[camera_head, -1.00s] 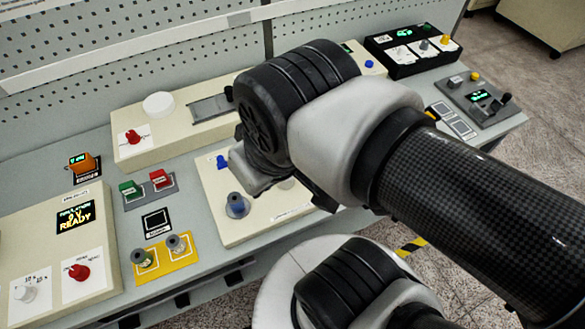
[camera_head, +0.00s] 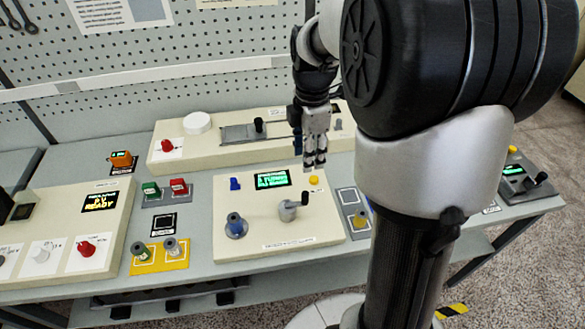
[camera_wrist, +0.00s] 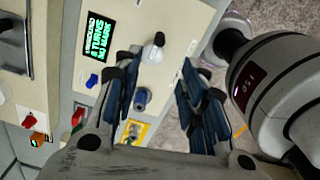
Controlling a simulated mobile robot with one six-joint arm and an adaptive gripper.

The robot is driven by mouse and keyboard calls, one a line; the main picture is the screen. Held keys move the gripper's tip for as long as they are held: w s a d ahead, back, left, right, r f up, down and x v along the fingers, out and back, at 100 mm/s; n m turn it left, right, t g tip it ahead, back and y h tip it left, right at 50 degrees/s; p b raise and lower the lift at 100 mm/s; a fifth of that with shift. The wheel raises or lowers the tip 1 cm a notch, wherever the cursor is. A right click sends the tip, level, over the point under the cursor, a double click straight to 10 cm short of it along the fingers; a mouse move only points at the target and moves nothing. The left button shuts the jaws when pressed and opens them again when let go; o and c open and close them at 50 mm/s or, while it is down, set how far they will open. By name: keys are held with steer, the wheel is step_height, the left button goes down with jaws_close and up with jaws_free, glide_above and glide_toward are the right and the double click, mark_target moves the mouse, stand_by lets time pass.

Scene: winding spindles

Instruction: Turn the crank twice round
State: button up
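The crank (camera_head: 288,212) is a grey hub with an arm and dark handle pointing right, on the cream panel (camera_head: 240,250). In the wrist view the crank (camera_wrist: 150,53) lies between the two sets of fingers, its dark handle toward the top. My gripper (camera_head: 315,165) hangs above the back of that panel, apart from the crank. In the wrist view my gripper (camera_wrist: 160,75) is open, with nothing between its fingers. A green-lit display (camera_head: 271,180) is behind the crank; in the wrist view it reads "TURNS" and "NO MARK".
A blue switch (camera_head: 234,184) and yellow button (camera_head: 314,180) flank the display. A long cream box with a slider (camera_head: 259,127) lies behind. My upper arm hides part of the bench's right side.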

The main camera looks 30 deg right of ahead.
mark_target(306, 193)
step_height(306, 193, down, 17)
steer(key=b, duration=0.4)
steer(key=shift+r+b, duration=0.2)
steer(key=shift+b, duration=0.2)
steer(key=shift+c, duration=0.2)
jaws_close()
